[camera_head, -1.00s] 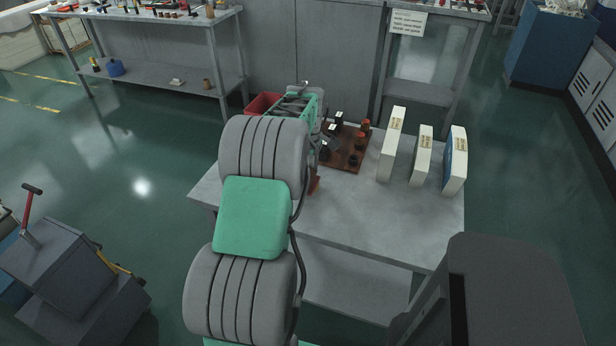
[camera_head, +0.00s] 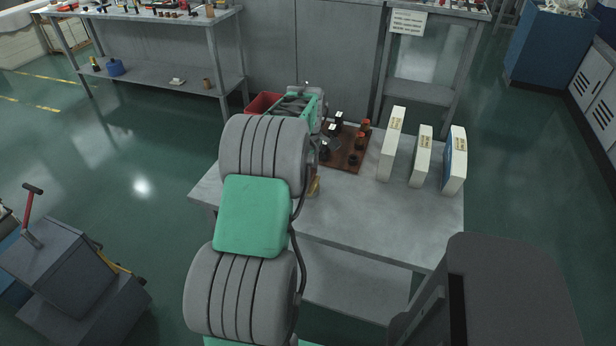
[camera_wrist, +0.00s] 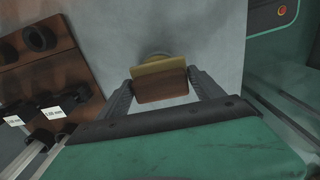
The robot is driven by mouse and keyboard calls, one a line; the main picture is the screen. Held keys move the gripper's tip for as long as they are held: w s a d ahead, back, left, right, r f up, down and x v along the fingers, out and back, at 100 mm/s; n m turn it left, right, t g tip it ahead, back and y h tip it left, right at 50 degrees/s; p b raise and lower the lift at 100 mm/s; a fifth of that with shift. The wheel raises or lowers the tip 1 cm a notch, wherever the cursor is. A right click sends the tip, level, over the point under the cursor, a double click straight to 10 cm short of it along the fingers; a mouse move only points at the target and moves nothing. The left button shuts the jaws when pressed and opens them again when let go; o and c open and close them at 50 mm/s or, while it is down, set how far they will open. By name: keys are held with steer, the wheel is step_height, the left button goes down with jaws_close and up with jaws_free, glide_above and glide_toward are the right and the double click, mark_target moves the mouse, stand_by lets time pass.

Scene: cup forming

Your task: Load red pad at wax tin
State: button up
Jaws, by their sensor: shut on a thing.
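My gripper (camera_wrist: 160,76) shows in the wrist view with its two dark fingers on either side of a reddish-brown block, which I take for the red pad (camera_wrist: 161,89). It is shut on this pad. A yellowish face (camera_wrist: 158,66) lies along the pad's far side. A pale rounded thing (camera_wrist: 154,55), perhaps the wax tin, is partly hidden just beyond it; I cannot tell whether they touch. In the head view my arm hides the gripper, and a small tan-yellow thing (camera_head: 315,187) shows at the arm's right edge over the bench.
A brown wooden rack (camera_head: 350,161) with dark round pieces stands on the grey bench (camera_head: 385,215); it is left in the wrist view (camera_wrist: 62,72). White upright binders (camera_head: 391,145) stand to its right. A red bin (camera_head: 262,104) is behind my arm. The bench's front right is clear.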

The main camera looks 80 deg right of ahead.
steer(key=shift+r+p, duration=2.35)
steer(key=shift+r, duration=1.15)
